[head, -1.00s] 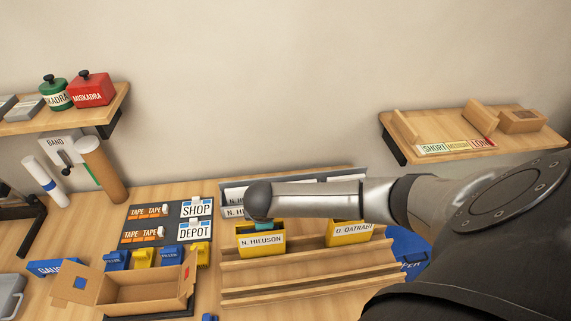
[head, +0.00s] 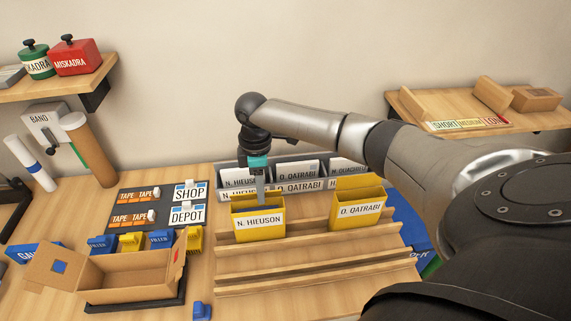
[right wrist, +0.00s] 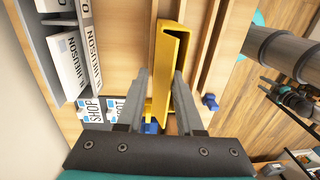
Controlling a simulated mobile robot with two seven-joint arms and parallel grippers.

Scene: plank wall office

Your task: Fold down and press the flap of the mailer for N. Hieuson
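The yellow mailer labelled N. HIEUSON (head: 259,226) stands upright in the wooden rack. Its yellow flap (head: 243,201) shows above the label, partly behind my gripper. My right gripper (head: 260,196) points down at the mailer's top, just behind the front panel. In the right wrist view, the mailer (right wrist: 168,55) lies between the fingers of my right gripper (right wrist: 161,76). The fingers are spread, one on each side. I cannot tell whether either finger touches the mailer.
A second yellow mailer, O. QATRABI (head: 356,212), stands to the right with its flap up. A grey sorter (head: 231,168) with name cards is behind the rack (head: 315,272). An open cardboard box (head: 130,279) is at left. The front rack slots are empty.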

